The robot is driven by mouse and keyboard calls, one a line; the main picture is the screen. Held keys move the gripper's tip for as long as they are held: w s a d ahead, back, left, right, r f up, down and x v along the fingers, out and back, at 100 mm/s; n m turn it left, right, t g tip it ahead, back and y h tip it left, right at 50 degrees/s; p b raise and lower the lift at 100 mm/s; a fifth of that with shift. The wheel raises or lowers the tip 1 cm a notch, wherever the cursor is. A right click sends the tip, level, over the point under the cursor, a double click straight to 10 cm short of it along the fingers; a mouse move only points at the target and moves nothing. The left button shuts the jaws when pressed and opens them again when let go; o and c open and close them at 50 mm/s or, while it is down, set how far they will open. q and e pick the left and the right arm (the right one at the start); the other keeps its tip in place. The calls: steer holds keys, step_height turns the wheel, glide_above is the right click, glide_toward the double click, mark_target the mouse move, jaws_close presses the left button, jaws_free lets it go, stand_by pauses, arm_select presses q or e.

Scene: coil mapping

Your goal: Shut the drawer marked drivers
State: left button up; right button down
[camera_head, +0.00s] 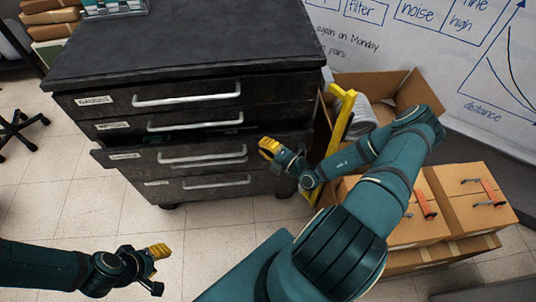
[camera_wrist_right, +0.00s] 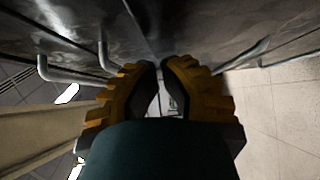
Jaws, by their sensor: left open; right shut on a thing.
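The dark metal cabinet (camera_head: 190,45) has several drawers, each with a small label and a bar handle; the labels are too small to read surely. The second drawer from the bottom (camera_head: 135,168) stands pulled out a little. My right gripper (camera_head: 266,146) is at the right part of that drawer's front, right of its handle (camera_head: 203,159). In the right wrist view its fingers (camera_wrist_right: 163,85) are nearly closed against the drawer front; what exactly lies between them is hidden. My left gripper (camera_head: 158,262) is open and empty, low over the floor, away from the cabinet.
Cardboard boxes (camera_head: 465,205) stand right of the cabinet, below my right arm. An open carton (camera_head: 405,90) and a yellow frame (camera_head: 342,125) are close to the cabinet's right side. A whiteboard (camera_head: 480,70) is behind. The tiled floor (camera_head: 85,215) before the cabinet is clear.

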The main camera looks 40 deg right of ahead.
steer(key=shift+w+d, duration=0.15)
steer(key=shift+w, duration=0.05)
steer(key=shift+w+d, duration=0.4)
steer(key=shift+w, duration=0.2)
steer(key=shift+w+d, duration=0.35)
steer(key=shift+w, duration=0.2)
steer(key=shift+s, duration=0.1)
